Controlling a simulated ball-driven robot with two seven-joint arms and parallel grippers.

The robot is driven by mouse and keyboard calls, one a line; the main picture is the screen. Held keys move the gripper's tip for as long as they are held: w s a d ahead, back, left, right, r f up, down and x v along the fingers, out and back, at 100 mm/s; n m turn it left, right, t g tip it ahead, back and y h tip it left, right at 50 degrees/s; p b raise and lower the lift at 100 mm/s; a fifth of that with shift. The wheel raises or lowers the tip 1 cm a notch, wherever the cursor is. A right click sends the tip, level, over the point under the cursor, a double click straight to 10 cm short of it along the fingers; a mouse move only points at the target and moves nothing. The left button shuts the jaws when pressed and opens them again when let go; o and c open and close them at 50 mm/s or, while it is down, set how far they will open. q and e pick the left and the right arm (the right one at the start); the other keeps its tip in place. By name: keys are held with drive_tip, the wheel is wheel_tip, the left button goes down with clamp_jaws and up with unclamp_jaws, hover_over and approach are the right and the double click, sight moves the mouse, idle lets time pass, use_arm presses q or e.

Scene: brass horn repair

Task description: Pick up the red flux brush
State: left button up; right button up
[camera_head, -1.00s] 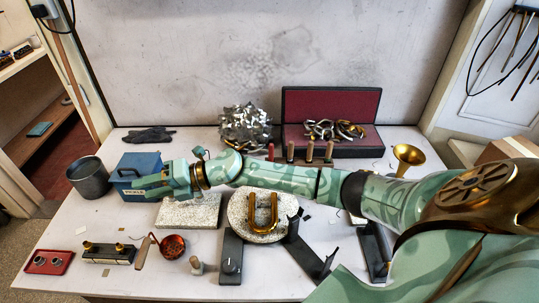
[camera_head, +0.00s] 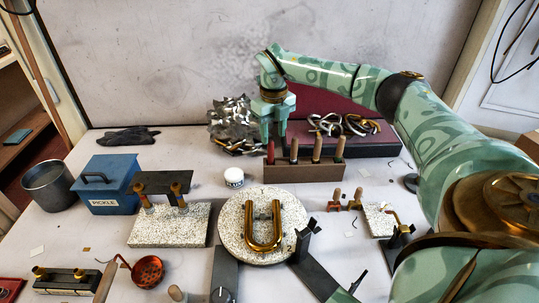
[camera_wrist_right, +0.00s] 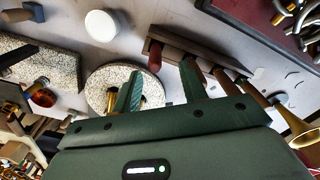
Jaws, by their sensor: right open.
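The red flux brush (camera_head: 270,152) stands upright, red handle up, at the left end of the brown rack (camera_head: 304,172). In the right wrist view the red handle (camera_wrist_right: 155,57) shows beyond my fingertips, between their lines. My right gripper (camera_head: 274,137) is open and empty, pointing down just above the red handle in the head view. The right wrist view shows its two green fingers (camera_wrist_right: 161,72) spread apart. I cannot tell whether a finger touches the handle. The brush's lower part is hidden in the rack. My left gripper is not in view.
Several wooden-handled tools (camera_head: 317,148) stand in the same rack, to the right. A crumpled silvery heap (camera_head: 228,118) lies close to the left, and the red-lined case (camera_head: 375,143) is behind. A white jar (camera_head: 234,177) stands in front, left.

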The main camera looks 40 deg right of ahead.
sight(271, 152)
drive_tip(key=f, duration=0.2)
drive_tip(key=f+b, duration=0.1)
drive_tip(key=f, duration=0.2)
drive_tip(key=f+b, duration=0.1)
drive_tip(key=f, duration=0.1)
drive_tip(key=shift+w+a+f, duration=0.15)
drive_tip(key=shift+w+a, duration=0.05)
drive_tip(key=shift+a, duration=0.1)
drive_tip(key=shift+c, duration=1)
clamp_jaws()
